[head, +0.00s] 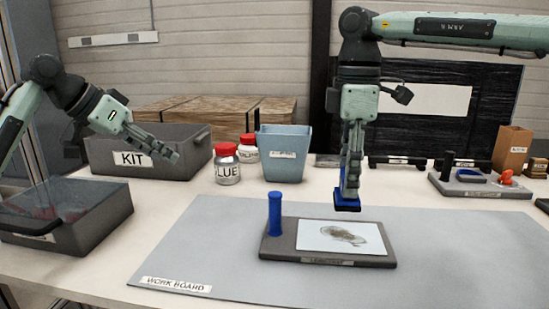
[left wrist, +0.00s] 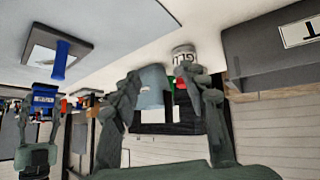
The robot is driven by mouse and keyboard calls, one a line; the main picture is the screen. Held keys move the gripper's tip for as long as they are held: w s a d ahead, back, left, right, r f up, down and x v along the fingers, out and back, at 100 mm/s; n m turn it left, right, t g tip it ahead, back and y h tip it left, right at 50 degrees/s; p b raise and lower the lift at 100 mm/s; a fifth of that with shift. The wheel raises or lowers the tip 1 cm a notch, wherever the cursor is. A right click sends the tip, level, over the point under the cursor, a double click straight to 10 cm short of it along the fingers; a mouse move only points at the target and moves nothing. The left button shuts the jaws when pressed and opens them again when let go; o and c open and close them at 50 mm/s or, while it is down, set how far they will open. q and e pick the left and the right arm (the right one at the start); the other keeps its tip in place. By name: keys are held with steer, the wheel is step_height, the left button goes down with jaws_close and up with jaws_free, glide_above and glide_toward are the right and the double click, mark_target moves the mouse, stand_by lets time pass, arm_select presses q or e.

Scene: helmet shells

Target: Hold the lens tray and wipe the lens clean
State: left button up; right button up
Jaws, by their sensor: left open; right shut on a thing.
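The lens tray (head: 278,249) is a dark flat tray with a blue upright post (head: 275,213) at its left end. The lens (head: 343,237), a pale sheet with a brown-grey smudge, lies on it. My right gripper (head: 350,197) points down, shut on a blue wiping block (head: 347,207), just behind and above the lens. I cannot tell whether the block touches it. My left gripper (head: 172,155) is open and empty, up at the left near the KIT bin, well away from the post. The tray also shows upside down in the left wrist view (left wrist: 84,45).
The grey work board (head: 200,250) has free room left of the tray. The KIT bin (head: 185,160), a glue jar (head: 227,170), another red-capped jar (head: 248,150) and a light blue bin (head: 285,150) stand behind. A dark open bin (head: 105,220) is at left. Another tray (head: 480,187) is at right.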

mark_target(275, 232)
arm_select(q)
steer(key=s+d+f+m+g+h, duration=0.1)
steer(key=s+d+f+m+g, duration=0.25)
steer(key=d, duration=0.55)
steer(key=s+d+m+g+h, duration=0.2)
steer(key=s+d+m, duration=0.3)
steer(key=d, duration=0.4)
steer(key=shift+m, duration=0.65)
steer(key=shift+w+a+f+x, duration=0.1)
steer(key=shift+w+x, duration=0.05)
steer(key=shift+x, duration=1.35)
steer(key=shift+w+a+f+x, duration=0.1)
steer(key=shift+w+x, duration=0.05)
steer(key=shift+x, duration=1.35)
steer(key=shift+w+a+x, duration=0.1)
steer(key=shift+w+x, duration=0.05)
steer(key=shift+x, duration=1.4)
jaws_close()
